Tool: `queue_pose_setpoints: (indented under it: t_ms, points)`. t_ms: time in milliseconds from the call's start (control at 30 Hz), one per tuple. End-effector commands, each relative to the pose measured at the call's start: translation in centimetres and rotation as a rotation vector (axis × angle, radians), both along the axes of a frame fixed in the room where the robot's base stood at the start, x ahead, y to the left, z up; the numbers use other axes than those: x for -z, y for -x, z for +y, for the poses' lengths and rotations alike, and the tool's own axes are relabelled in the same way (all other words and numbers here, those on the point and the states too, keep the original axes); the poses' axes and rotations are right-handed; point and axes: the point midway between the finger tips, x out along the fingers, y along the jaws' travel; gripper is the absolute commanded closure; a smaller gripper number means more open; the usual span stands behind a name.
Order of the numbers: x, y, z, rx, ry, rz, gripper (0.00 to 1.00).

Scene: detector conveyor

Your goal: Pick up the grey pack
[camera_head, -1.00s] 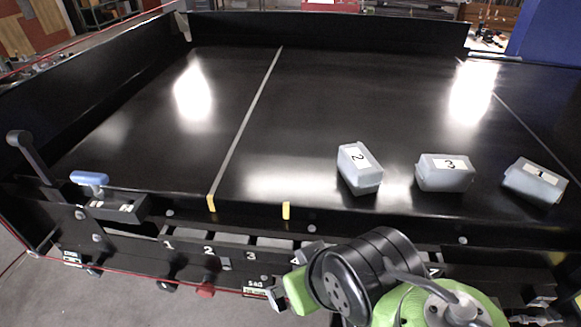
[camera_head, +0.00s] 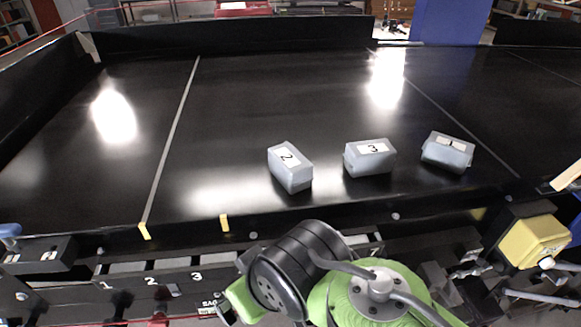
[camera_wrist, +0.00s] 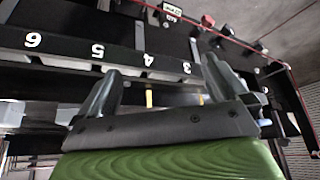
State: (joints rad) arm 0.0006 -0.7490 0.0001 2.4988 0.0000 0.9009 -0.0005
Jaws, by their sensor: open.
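Three grey packs lie on the black conveyor in the head view. The left one (camera_head: 290,167) has a label reading 2. The middle one (camera_head: 369,158) has a label reading 3. The right one (camera_head: 447,153) has a label that is hard to read now. All three are apart from one another, near the belt's front edge. My gripper (camera_head: 233,287) is in front of the conveyor, below and left of the packs, touching none. In the wrist view my gripper (camera_wrist: 160,84) has its two fingers spread with nothing held between them.
A black front rail with numbered slots (camera_head: 150,282) runs along the near side. A yellow box-shaped part (camera_head: 535,240) stands at the right front. A black wall (camera_head: 230,36) closes the back. The belt left of the packs is clear.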

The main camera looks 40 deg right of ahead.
Motion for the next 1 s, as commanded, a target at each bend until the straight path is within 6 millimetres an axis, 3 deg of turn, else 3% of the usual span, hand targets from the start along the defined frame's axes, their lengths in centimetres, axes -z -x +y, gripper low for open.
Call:
queue_pose_setpoints:
  t_ms: [67,133,233,333,467,600,700,833,1000]
  points:
    - [-1.2,-0.9,-0.4,0.012,0.008,0.013,0.00]
    - [-3.7,-2.9,-1.4,0.038,0.025,0.046,0.00]
    - [-8.2,-7.4,-4.3,0.085,0.050,0.122,0.00]
    - [-11.5,-12.0,-8.7,0.124,0.054,0.202,0.00]
    - [-13.5,-16.4,-16.1,0.167,0.025,0.294,0.00]
    - [-13.4,-18.3,-23.0,0.196,-0.019,0.353,0.00]
    - [-13.0,-18.5,-25.4,0.204,-0.036,0.368,0.00]
    - [-11.3,-18.7,-25.9,0.203,-0.042,0.373,0.00]
    - [-6.8,-19.1,-25.8,0.202,-0.042,0.375,0.00]
